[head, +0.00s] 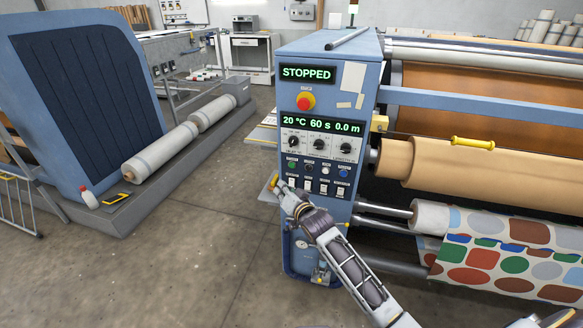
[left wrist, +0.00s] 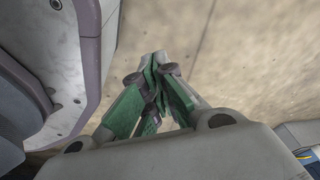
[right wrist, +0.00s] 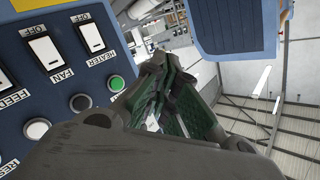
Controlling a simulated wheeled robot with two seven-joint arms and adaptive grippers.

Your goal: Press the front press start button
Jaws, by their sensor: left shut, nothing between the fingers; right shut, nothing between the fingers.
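The blue control panel (head: 310,148) of the press faces me in the head view. Its row of buttons has a green one (head: 292,164) at the left, then black, white and blue ones; their labels are too small to read there. The green button also shows in the right wrist view (right wrist: 116,84). My right gripper (head: 276,184) is shut and empty at the panel's left edge, a little below and left of the green button. In the right wrist view its fingers are beside the button, apart from it. My left gripper (left wrist: 158,75) is shut and empty above the floor.
The display (head: 306,73) reads STOPPED. A red emergency stop (head: 305,101) and knobs sit above the buttons, with rocker switches (head: 308,186) below. Rollers and patterned fabric (head: 510,262) are at the right.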

